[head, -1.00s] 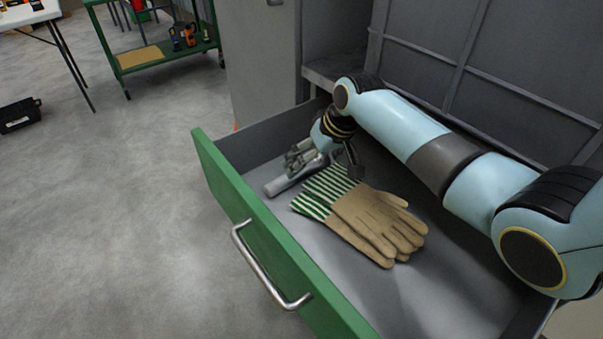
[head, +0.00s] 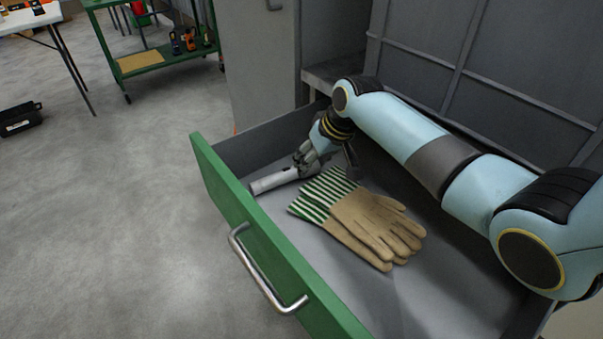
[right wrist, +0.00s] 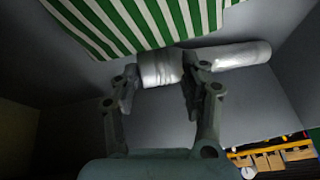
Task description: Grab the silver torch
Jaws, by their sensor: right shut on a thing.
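The silver torch (head: 273,182) lies in the open drawer near its far left corner, beside the striped cuffs of the gloves. My right gripper (head: 307,163) reaches down into the drawer and is shut on the torch toward its right end. In the right wrist view, the torch (right wrist: 235,55) runs crosswise between the two fingers of the gripper (right wrist: 159,84), with one end sticking out to the right. The fingers hide part of it. Whether the torch is clear of the drawer floor, I cannot tell. My left gripper is not in view.
Tan work gloves (head: 372,222) with green-striped cuffs lie close to the torch. The green drawer front (head: 225,195) with its metal handle (head: 262,275) bounds the left side. Grey cabinet panels (head: 480,75) stand behind. A green cart (head: 165,55) stands farther back on open floor.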

